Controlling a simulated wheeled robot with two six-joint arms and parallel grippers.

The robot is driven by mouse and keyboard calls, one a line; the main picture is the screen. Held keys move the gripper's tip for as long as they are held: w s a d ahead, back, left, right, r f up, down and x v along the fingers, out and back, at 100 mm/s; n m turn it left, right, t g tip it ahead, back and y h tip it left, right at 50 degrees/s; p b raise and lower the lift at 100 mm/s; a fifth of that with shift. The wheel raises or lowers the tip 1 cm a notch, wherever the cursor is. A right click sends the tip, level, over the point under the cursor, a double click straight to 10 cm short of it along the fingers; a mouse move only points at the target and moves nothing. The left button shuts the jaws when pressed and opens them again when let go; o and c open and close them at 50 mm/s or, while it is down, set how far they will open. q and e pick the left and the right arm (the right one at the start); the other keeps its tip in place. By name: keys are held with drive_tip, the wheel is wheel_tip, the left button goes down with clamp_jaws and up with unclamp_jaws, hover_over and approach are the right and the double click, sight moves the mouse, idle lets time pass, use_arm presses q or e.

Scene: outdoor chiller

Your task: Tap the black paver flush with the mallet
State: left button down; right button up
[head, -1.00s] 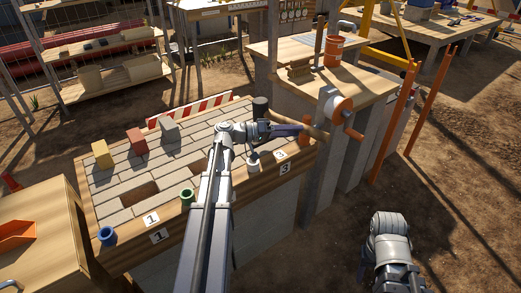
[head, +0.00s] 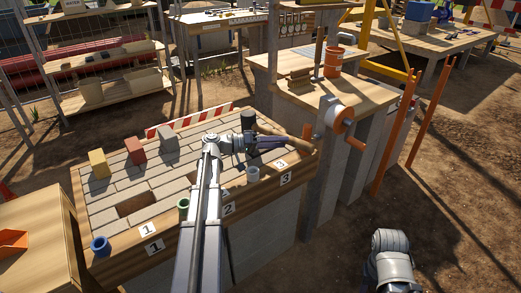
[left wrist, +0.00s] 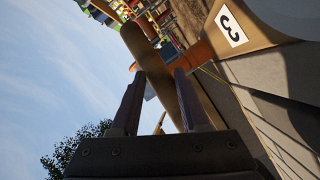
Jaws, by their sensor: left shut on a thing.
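My left gripper (head: 277,141) is shut on the wooden handle of the mallet (head: 248,120). The mallet's black head is over the far right part of the paved bench, and the handle runs right from it past my fingers. I cannot tell whether the head touches the paving. In the left wrist view the handle (left wrist: 148,55) crosses between my two fingers. The black paver cannot be made out; my arm and the mallet cover part of that area. My right arm shows at the lower right, but its gripper does not.
Yellow (head: 98,163), red (head: 135,150) and grey (head: 168,138) blocks stand on the paving (head: 105,190). A gap (head: 135,203) is open near label 1. Blue (head: 101,246), green (head: 183,208) and pale (head: 252,174) cups line the front edge. A crank (head: 345,123) stands right.

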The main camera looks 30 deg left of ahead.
sight(296, 144)
use_arm(q)
drive_tip(key=a+r+p, duration=0.5)
drive_tip(key=a+r, duration=0.1)
drive_tip(key=a, duration=0.1)
drive_tip(key=shift+a, duration=0.4)
use_arm(e)
wheel_tip(296, 144, up, 6)
drive_tip(key=shift+a+f, duration=0.1)
use_arm(q)
drive_tip(key=d+f+b, duration=0.1)
drive_tip(key=d, duration=0.3)
drive_tip(key=d+f+b, duration=0.2)
drive_tip(key=d, duration=0.2)
drive_tip(key=d+f+b, duration=0.2)
drive_tip(key=d, duration=0.2)
drive_tip(key=shift+s+d, duration=0.1)
drive_tip(key=shift+d, duration=0.1)
drive_tip(key=shift+d+f, duration=0.1)
drive_tip(key=shift+d, duration=0.2)
use_arm(e)
wheel_tip(296, 144, down, 5)
drive_tip(key=shift+f, duration=0.1)
drive_tip(key=shift+r, duration=0.2)
